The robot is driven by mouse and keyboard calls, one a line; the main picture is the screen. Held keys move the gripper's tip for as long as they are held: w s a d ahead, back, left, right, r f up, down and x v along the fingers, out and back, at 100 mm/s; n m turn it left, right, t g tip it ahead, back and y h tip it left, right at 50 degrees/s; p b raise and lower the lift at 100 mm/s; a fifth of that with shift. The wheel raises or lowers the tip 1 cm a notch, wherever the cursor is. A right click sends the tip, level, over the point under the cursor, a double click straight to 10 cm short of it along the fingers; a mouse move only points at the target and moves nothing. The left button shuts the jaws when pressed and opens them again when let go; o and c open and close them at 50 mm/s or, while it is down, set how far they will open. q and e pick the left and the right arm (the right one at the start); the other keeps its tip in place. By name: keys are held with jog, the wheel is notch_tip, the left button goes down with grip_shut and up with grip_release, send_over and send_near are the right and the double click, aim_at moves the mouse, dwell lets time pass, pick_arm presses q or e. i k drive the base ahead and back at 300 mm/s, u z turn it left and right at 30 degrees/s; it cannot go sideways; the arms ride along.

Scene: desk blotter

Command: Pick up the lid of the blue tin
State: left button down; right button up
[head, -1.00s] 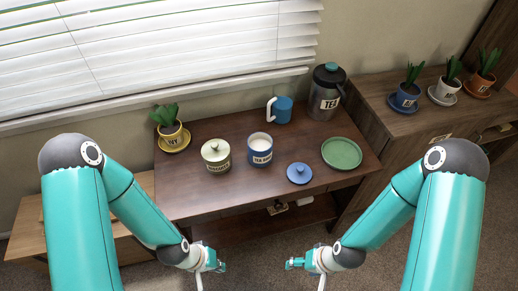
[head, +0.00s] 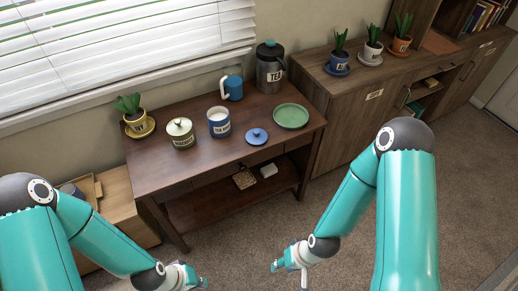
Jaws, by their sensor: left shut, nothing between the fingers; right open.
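The blue lid (head: 257,137) with its small knob lies flat on the dark wooden table, near its front edge. The blue tin (head: 219,122) stands open to the left of the lid, with a white label and pale contents. My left gripper (head: 199,282) is shut and empty, low in front of the table, at the picture's bottom edge. My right gripper (head: 276,267) is open and empty, also in front of and below the table, apart from the lid. Both grippers are small in view.
A lidded cream-green tin (head: 181,134), blue mug (head: 233,87), dark tea canister (head: 269,68), green plate (head: 291,116) and potted plant (head: 136,119) share the table (head: 160,160). A sideboard (head: 330,105) with several plants stands right. Carpet is clear in front.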

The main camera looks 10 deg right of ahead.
aim_at(255, 137)
jog(key=u, duration=0.3)
jog(key=i, duration=1)
jog(key=u, duration=0.05)
